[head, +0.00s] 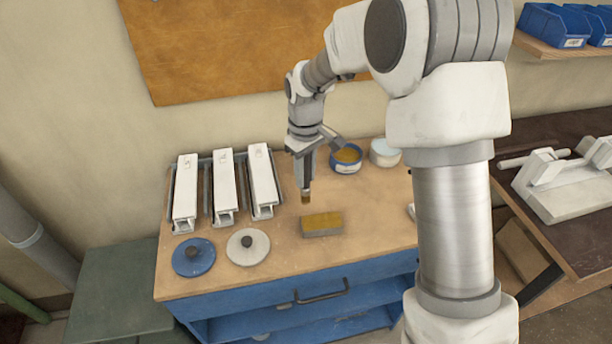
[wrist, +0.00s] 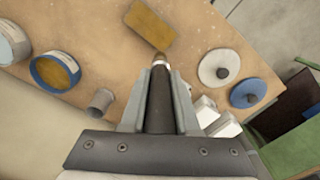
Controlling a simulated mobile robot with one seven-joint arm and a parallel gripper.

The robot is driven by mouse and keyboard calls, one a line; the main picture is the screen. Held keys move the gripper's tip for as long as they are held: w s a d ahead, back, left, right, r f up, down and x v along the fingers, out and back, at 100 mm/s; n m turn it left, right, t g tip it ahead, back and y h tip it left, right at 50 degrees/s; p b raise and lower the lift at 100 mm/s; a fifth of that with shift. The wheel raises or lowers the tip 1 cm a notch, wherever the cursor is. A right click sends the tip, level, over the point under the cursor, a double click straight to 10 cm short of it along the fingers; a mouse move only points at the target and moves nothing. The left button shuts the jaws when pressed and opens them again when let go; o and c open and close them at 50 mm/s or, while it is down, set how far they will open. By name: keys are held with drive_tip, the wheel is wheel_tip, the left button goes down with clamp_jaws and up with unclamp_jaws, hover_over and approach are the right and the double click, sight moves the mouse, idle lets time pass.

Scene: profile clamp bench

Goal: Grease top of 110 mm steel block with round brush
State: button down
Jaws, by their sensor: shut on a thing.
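My gripper (head: 307,172) is shut on a dark-handled round brush (head: 306,196) and holds it tip down above the bench. In the wrist view the brush (wrist: 160,100) lies between the two fingers of my gripper (wrist: 160,98). Its bristles are yellow-brown. The steel block (head: 322,232) lies flat on the bench, just below and in front of the brush tip, with a yellow-brown layer over its top. It also shows in the wrist view (wrist: 150,26). The brush tip appears apart from the block. An open blue tin (head: 347,166) of yellow-brown grease stands behind the gripper.
A second tin (head: 384,153) with a pale blue top stands right of the grease tin. A blue lid (head: 194,257) and a white lid (head: 248,246) lie in front. A small grey cup (wrist: 100,101) stands beside the gripper.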

drive_tip(key=shift+r+p, duration=0.4)
drive_tip(key=shift+r, duration=0.55)
